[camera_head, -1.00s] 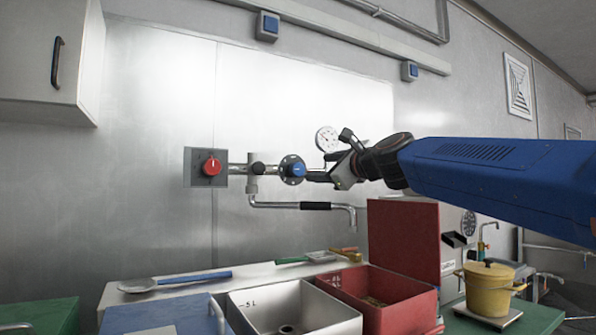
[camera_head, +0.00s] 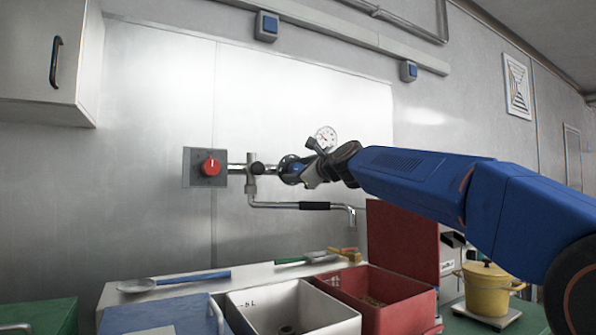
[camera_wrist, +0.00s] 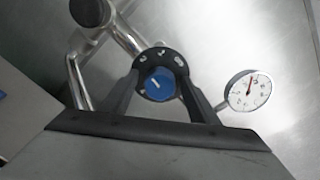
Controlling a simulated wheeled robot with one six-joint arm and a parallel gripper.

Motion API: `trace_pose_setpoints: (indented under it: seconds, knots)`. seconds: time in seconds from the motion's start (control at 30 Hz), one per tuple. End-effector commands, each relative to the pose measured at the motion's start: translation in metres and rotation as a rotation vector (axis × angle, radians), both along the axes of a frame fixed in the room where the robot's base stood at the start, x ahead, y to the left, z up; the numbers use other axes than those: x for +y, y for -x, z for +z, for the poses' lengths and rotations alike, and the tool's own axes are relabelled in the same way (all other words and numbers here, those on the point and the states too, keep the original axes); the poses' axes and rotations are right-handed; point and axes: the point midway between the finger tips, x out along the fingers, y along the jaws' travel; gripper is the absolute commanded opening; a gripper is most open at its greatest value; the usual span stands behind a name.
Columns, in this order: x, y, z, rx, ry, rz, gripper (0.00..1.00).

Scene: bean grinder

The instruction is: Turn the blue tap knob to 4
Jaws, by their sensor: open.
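The blue tap knob (camera_wrist: 160,84) shows in the wrist view on a black dial plate (camera_wrist: 180,62) with white marks that are too small to read surely. A white pointer line on the knob points to the upper left in that view. My gripper (camera_wrist: 165,92) is open, with one finger on each side of the knob; I cannot tell whether they touch it. In the head view, my gripper (camera_head: 306,172) is at the knob (camera_head: 290,166) and partly hides it.
A red knob (camera_head: 211,166) sits on a grey plate to the left on the same pipe. A round gauge (camera_head: 326,137) is close beside my gripper, also in the wrist view (camera_wrist: 249,90). A spout pipe (camera_head: 280,205) runs below. A white sink (camera_head: 290,308) and red bin (camera_head: 385,298) stand underneath.

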Motion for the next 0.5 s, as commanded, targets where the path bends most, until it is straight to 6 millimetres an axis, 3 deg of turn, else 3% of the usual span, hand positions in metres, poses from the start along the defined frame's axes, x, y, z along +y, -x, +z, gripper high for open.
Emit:
trace_pose_setpoints:
  seconds: [0.27, 0.43, 0.5]
  knots:
    - [0.0006, -0.0008, 0.0, 0.0, 0.0, 0.0, 0.55]
    - [0.0004, -0.0008, -0.0001, -0.001, 0.001, 0.0, 0.17]
    - [0.0004, -0.0007, -0.0001, -0.001, 0.001, 0.0, 0.14]
